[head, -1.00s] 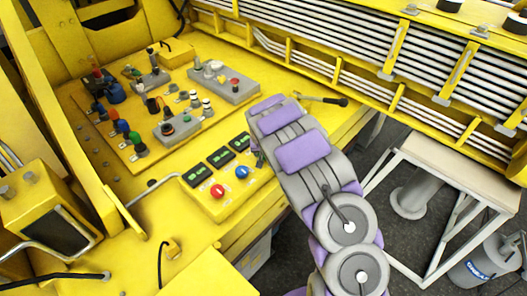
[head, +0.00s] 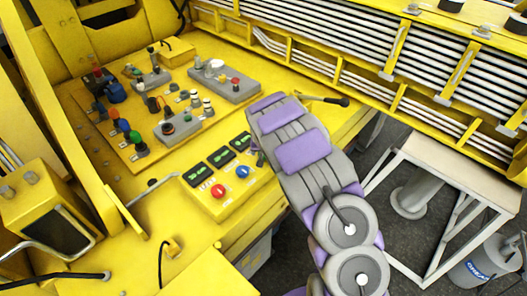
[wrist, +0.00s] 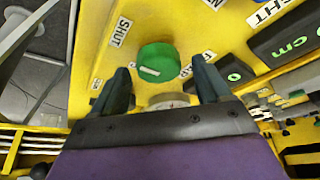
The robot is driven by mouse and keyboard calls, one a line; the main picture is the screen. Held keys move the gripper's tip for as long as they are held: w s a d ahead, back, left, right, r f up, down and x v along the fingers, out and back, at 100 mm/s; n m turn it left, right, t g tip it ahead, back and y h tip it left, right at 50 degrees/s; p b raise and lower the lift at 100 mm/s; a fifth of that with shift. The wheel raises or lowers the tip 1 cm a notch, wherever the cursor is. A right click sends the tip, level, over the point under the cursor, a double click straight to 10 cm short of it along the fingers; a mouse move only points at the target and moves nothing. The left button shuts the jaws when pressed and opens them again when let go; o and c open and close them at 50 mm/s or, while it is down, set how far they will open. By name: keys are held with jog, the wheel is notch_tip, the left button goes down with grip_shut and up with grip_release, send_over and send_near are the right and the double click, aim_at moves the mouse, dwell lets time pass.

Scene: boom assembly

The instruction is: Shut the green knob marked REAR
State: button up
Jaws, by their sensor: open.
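The green knob (wrist: 158,61) is round with a white mark on its face. In the wrist view it sits on a yellow panel (wrist: 215,32), with a SHUT label (wrist: 120,32) to its left. Other labels near it are partly hidden or too small to read, and I cannot make out REAR. My gripper (wrist: 161,78) is open, with one dark finger at each side of the knob. I cannot tell whether the fingers touch it. In the head view my arm covers that end of the yellow control box (head: 226,202), and the knob is hidden.
A red knob (head: 218,191) and a blue knob (head: 242,172) sit on the same box, below dark displays (head: 220,156). A panel with several levers and buttons (head: 130,155) lies to the left. A black-handled lever (head: 343,102) sticks out beyond my arm.

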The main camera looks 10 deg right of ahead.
jog(key=v, duration=1.6)
jog(key=shift+s+r, duration=0.15)
jog(key=shift+r, duration=0.15)
jog(key=s+d+n+g+b, duration=0.1)
jog(key=s+g+b, duration=0.5)
jog(key=s, duration=3.9)
jog(key=n+b, duration=0.1)
jog(key=b, duration=0.2)
jog(key=shift+s+r+y, duration=0.2)
jog(key=shift+s+y, duration=0.15)
jog(key=shift+y, duration=0.05)
jog(key=shift+o, duration=0.2)
jog(key=shift+w+d, duration=0.1)
